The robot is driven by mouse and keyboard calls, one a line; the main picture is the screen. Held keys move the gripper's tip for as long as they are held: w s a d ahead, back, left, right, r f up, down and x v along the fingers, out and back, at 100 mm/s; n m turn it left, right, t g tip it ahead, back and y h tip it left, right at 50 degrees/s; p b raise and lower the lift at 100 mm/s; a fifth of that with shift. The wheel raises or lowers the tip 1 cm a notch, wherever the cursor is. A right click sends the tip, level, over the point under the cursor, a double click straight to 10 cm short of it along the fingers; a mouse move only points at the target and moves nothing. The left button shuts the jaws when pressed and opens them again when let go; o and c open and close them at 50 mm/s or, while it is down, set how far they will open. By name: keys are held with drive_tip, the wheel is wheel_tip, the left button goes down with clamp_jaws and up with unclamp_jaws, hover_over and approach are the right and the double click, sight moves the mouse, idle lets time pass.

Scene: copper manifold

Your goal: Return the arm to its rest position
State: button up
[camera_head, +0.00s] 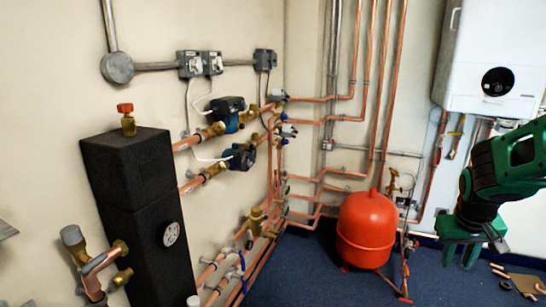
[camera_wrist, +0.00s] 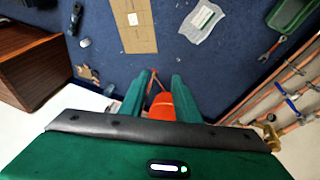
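My gripper (camera_head: 460,256) is at the right of the head view, pointing down over the blue floor in front of the boiler wall. In the wrist view its two green fingers (camera_wrist: 160,80) stand apart with nothing held between them. The red expansion vessel (camera_head: 366,230) stands to the left of my gripper in the head view. It also shows beyond and between the fingers in the wrist view (camera_wrist: 162,106), apart from them. My arm comes in from the right edge of the head view.
Copper pipes (camera_head: 386,90) run up the back wall. A white boiler (camera_head: 480,50) hangs above my gripper. A black insulated unit (camera_head: 130,190) stands at left. On the floor lie a cardboard sheet (camera_wrist: 133,35), a white packet (camera_wrist: 203,20) and a wrench (camera_wrist: 272,47). A brown cabinet (camera_wrist: 35,62) stands at left.

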drive_tip(key=s+a+r+m+g+y, duration=0.1)
drive_tip(key=s+a+m, duration=0.1)
drive_tip(key=s, duration=0.9)
drive_tip(key=s+a+r+m+g+y, duration=0.1)
drive_tip(key=s+a+r+y, duration=0.1)
drive_tip(key=s, duration=0.9)
drive_tip(key=shift+s+a+m+g, duration=0.4)
drive_tip(key=shift+a, duration=0.15)
